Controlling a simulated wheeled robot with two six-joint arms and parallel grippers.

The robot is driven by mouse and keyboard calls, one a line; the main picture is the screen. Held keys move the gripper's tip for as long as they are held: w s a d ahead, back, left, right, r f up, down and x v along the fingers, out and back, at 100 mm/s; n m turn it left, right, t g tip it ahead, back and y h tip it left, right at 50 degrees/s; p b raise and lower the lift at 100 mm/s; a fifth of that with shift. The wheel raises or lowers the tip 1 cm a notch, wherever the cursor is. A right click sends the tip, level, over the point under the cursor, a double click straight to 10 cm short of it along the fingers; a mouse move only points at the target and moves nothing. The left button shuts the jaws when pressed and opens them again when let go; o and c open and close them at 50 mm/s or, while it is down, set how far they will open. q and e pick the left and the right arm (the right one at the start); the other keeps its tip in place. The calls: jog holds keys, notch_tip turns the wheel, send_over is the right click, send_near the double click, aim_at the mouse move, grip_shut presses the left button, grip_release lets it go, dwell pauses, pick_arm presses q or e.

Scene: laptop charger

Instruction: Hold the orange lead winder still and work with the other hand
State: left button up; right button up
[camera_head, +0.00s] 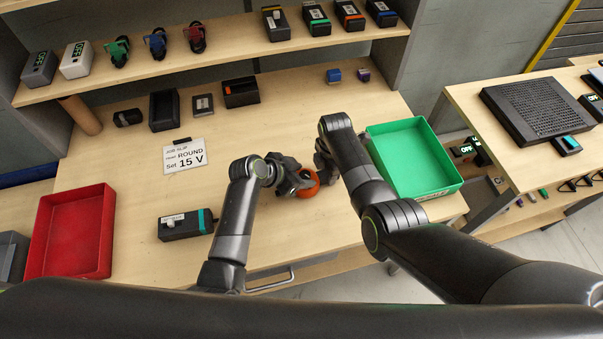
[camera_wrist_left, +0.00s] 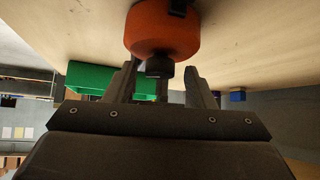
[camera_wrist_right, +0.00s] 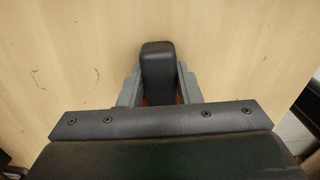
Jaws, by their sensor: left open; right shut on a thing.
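The orange lead winder (camera_head: 309,186) is on the wooden table in front of me, partly hidden by my grippers. In the left wrist view its round orange body (camera_wrist_left: 163,32) has a dark knob (camera_wrist_left: 159,68) sticking out towards me. My left gripper (camera_head: 297,179) is open, with its fingers on either side of that knob and a gap showing. My right gripper (camera_head: 322,168) is on the winder's far right side. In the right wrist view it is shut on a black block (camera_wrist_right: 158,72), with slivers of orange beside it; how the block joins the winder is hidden.
A green tray (camera_head: 455,187) is at the right and a red tray (camera_head: 43,235) at the left. A black adapter (camera_head: 180,231) lies at the front left. A card (camera_head: 184,157) reads ROUND, Set 15 V. Small boxes and a shelf (camera_head: 230,52) stand behind.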

pick_arm(q)
jog(key=shift+w+d+f, duration=0.1)
jog(key=shift+d+f, duration=0.05)
jog(key=c, duration=1)
jog(key=shift+m, duration=0.3)
jog(key=m+g, duration=0.1)
jog(key=m+g+h, duration=0.1)
jog(key=m, duration=0.1)
jog(key=shift+w+g, duration=0.2)
jog(key=shift+g, duration=0.1)
jog(key=shift+m+g+h, duration=0.5)
jog(key=shift+m+g, duration=0.5)
jog(key=shift+m, duration=0.3)
